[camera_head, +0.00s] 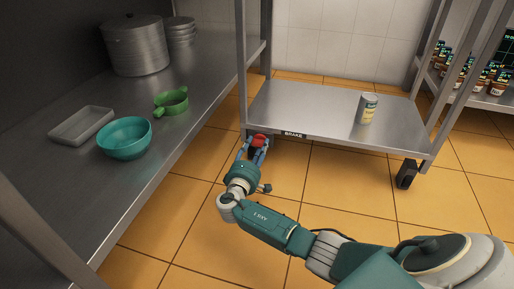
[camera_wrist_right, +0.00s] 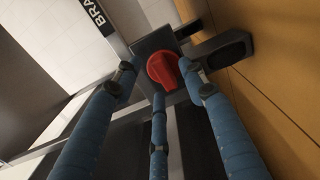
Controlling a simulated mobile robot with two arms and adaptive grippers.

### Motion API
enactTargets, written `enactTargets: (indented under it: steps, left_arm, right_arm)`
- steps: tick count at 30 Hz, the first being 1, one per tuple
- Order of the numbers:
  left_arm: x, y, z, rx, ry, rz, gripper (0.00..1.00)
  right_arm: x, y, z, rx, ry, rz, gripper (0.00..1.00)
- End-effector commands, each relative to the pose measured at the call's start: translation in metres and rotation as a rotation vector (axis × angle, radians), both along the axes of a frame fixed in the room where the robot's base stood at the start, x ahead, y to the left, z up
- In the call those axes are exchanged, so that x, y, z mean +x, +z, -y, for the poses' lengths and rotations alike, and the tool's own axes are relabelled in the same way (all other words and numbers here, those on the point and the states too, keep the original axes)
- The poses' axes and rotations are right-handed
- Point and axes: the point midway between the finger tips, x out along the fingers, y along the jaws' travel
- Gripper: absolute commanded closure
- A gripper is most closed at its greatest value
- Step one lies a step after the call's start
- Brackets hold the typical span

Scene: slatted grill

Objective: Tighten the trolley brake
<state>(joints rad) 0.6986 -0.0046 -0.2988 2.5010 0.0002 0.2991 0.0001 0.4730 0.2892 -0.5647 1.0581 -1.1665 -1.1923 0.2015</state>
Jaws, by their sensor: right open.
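The steel trolley (camera_head: 330,117) stands on the tiled floor, with a black "BRAKE" label (camera_head: 293,134) on its front edge near the left corner. The red brake knob (camera_head: 259,140) sits below that corner. In the right wrist view the red knob (camera_wrist_right: 164,70) is on a dark plate, with a ridge across its face. My right gripper (camera_head: 256,148) is open, its blue fingers spread around the knob. In the wrist view the fingers (camera_wrist_right: 160,90) reach toward the knob from the near side; whether they touch it I cannot tell. My left gripper is not in view.
A can (camera_head: 367,108) stands on the trolley's shelf. A steel counter (camera_head: 190,85) at the left holds a teal bowl (camera_head: 124,138), a green pan (camera_head: 171,101), a grey tray (camera_head: 82,125) and a large pot (camera_head: 135,45). Jars (camera_head: 470,72) stand on a rack at right. Open floor lies in front.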

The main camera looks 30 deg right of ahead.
Motion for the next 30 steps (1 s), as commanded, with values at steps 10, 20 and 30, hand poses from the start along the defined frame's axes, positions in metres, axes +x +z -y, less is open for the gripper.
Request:
enactTargets:
  steps: [10, 20, 30]
  left_arm:
    - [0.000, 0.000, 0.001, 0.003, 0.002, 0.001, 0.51]
    - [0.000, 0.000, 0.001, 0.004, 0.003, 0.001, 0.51]
    - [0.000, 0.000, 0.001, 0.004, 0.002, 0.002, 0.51]
  right_arm:
    - [-0.034, -0.002, -0.040, 0.004, 0.002, -0.002, 0.58]
    - [-0.048, -0.001, -0.056, 0.000, 0.000, -0.001, 0.58]
    - [-0.048, -0.001, -0.056, 0.000, 0.000, -0.001, 0.58]
